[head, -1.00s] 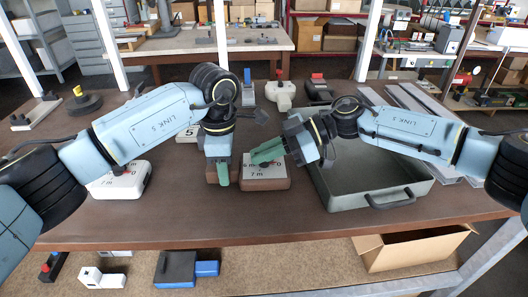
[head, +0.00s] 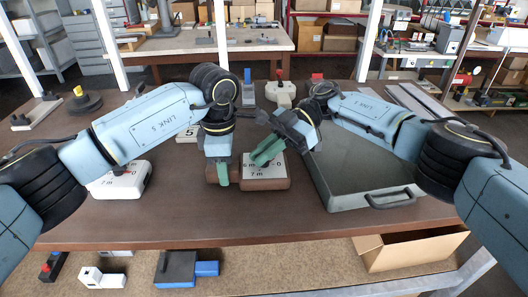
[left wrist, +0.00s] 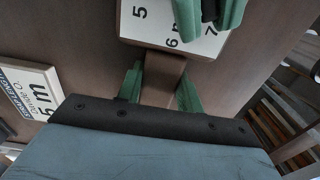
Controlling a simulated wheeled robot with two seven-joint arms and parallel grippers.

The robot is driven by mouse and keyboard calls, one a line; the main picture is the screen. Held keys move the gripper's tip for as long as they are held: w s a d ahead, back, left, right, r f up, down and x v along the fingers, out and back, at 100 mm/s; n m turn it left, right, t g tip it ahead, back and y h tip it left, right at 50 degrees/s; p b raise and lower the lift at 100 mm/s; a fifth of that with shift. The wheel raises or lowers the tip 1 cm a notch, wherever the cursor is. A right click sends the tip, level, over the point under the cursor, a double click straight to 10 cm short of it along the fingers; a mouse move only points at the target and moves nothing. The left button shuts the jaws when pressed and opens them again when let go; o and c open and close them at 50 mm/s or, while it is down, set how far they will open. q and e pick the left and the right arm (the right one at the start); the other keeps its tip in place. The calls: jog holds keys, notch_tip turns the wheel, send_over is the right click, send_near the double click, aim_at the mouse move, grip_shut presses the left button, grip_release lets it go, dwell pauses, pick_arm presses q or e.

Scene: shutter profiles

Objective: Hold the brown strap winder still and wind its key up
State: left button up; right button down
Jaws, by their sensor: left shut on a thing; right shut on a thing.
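The brown strap winder (head: 265,184) lies on the table in the middle of the head view, with a white scale face on top. My left gripper (head: 222,180) is at its left end. In the left wrist view, the green fingers of my left gripper (left wrist: 161,90) stand either side of the winder's narrow brown end (left wrist: 161,72), shut on it. My right gripper (head: 260,159) is over the winder's top, tilted, shut where the key sits. The key itself is hidden by the fingers. The right fingers also show above the white face (left wrist: 148,22) in the left wrist view.
A white winder (head: 122,182) with a similar scale face stands to the left. A grey tray (head: 365,203) with a handle lies close on the right, under my right arm. More winders (head: 281,94) stand behind. The table front is clear.

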jog(key=shift+n+g+h, duration=0.3)
jog(key=shift+n+g, duration=0.2)
jog(key=c, duration=1.5)
grip_release()
jog(key=shift+m+t, duration=0.3)
jog(key=shift+m+t+y, duration=0.4)
